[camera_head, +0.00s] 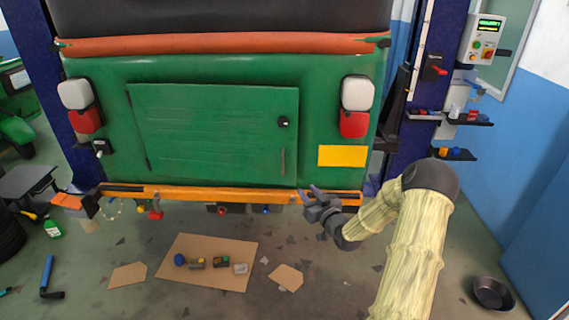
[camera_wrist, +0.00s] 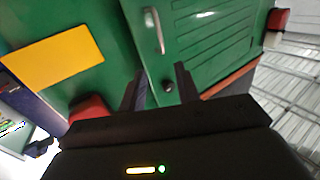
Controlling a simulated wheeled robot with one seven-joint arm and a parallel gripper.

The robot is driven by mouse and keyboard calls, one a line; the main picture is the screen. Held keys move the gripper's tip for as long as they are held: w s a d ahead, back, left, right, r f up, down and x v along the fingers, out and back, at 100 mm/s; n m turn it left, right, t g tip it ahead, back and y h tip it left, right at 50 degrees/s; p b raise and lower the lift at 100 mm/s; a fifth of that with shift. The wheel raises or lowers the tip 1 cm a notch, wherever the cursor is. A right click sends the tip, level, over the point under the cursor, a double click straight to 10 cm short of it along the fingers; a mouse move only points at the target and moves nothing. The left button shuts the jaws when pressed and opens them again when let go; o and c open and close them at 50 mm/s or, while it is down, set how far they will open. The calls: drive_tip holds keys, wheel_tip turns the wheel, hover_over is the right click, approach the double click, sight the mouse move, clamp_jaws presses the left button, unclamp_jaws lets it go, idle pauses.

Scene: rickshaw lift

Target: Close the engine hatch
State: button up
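The engine hatch (camera_head: 215,130) is a green ribbed panel on the back of the green rickshaw, hinged at its left edge. It looks flush or nearly flush; I cannot tell whether it is fully shut. A black round latch (camera_head: 284,122) and an upright handle (camera_head: 283,161) sit near its right edge. My gripper (camera_head: 309,191) is below the hatch's lower right corner, by the orange bumper, empty. In the wrist view, the hatch (camera_wrist: 218,35) appears upside down. The handle (camera_wrist: 153,30) and latch (camera_wrist: 168,86) show near my open fingers (camera_wrist: 158,75), apart from them.
The orange bumper (camera_head: 220,196) runs below the hatch. A yellow plate (camera_head: 342,156) and red-white lamps (camera_head: 354,124) flank it. Blue lift posts (camera_head: 415,85) stand at both sides. Cardboard (camera_head: 207,283) with small parts lies on the floor; a dark bowl (camera_head: 493,292) is at right.

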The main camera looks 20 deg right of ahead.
sight(283, 164)
drive_tip(key=w+p, duration=0.1)
drive_tip(key=w, duration=0.4)
drive_tip(key=w+a+p, duration=0.1)
drive_tip(key=w+p, duration=0.1)
drive_tip(key=w, duration=0.4)
drive_tip(key=w+a+p, duration=0.1)
drive_tip(key=w, duration=0.5)
drive_tip(key=shift+w+p, duration=0.15)
drive_tip(key=shift+p, duration=0.2)
drive_tip(key=shift+c, duration=0.2)
clamp_jaws()
